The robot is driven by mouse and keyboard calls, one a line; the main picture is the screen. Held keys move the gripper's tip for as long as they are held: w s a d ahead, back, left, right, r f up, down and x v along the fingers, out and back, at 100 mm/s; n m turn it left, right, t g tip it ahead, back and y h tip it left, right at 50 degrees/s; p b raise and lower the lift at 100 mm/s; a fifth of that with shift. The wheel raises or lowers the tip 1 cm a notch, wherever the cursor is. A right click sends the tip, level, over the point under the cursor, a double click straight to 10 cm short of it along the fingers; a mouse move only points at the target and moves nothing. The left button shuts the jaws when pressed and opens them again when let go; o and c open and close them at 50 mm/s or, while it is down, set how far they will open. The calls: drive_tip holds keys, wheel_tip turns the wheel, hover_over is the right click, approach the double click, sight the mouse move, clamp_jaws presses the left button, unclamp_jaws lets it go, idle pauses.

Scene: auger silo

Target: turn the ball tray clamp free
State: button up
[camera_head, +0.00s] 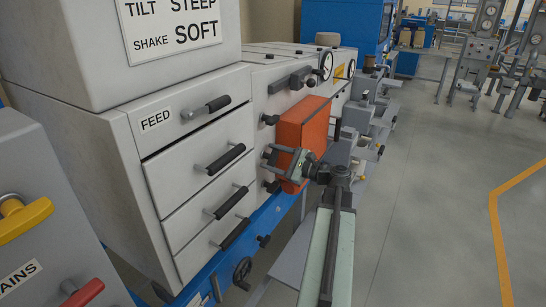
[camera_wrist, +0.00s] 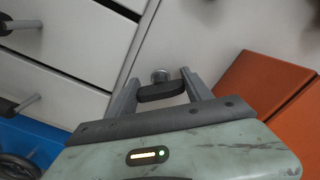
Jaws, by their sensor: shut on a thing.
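The clamp is a dark, short bar-shaped handle (camera_wrist: 162,92) on a round metal stud, on the pale machine wall, in the wrist view. My gripper (camera_wrist: 160,88) has one finger at each end of this handle and is shut on it. The bar lies nearly level in the wrist view, tilted slightly. In the head view my gripper (camera_head: 268,156) reaches the panel left of the orange box, and it mostly hides the clamp there. No label naming the clamp is readable.
An orange box (camera_head: 301,135) stands out from the panel right of my gripper. Similar dark knobs sit above (camera_head: 270,119) and below (camera_head: 272,186) it. Drawers with dark bar handles (camera_head: 226,160) are to the left. A blue base rail (camera_head: 265,222) runs below. Open floor (camera_head: 430,220) lies right.

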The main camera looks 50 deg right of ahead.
drive_tip(key=n, duration=0.5)
drive_tip(key=shift+f+n, duration=0.15)
drive_tip(key=shift+n, duration=2.25)
drive_tip(key=shift+f, duration=0.1)
drive_tip(key=o, duration=1.4)
drive_tip(key=shift+c, duration=0.2)
drive_tip(key=v, duration=0.8)
drive_tip(key=shift+a, duration=0.1)
